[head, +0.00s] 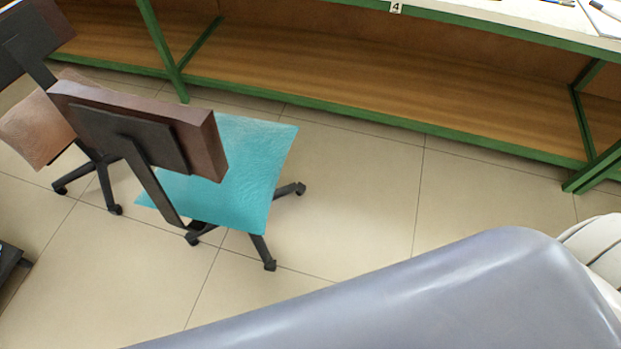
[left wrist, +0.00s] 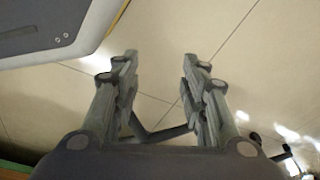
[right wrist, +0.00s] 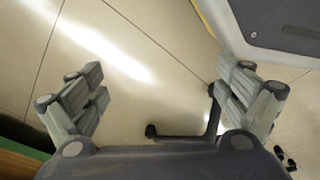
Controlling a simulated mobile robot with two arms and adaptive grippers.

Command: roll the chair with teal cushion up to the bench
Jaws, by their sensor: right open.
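The chair with the teal cushion (head: 240,165) stands upright left of centre in the head view. Its dark brown backrest (head: 165,125) is on the near side, and the seat lies beyond it, towards the bench. A strip of open floor separates the chair from the green-framed bench (head: 470,138). My grippers do not show in the head view. My left gripper (left wrist: 160,62) is open and empty over the floor in its wrist view. My right gripper (right wrist: 157,75) is open wide and empty. Dark chair-base legs show below the fingers in both wrist views; I cannot tell whose.
A second chair with a brownish cushion (head: 35,130) stands close on the left of the teal one. Green bench legs (head: 165,50) reach the floor. A number 4 tag (head: 396,8) marks the bench edge. Tiled floor (head: 350,200) is clear right of the teal chair.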

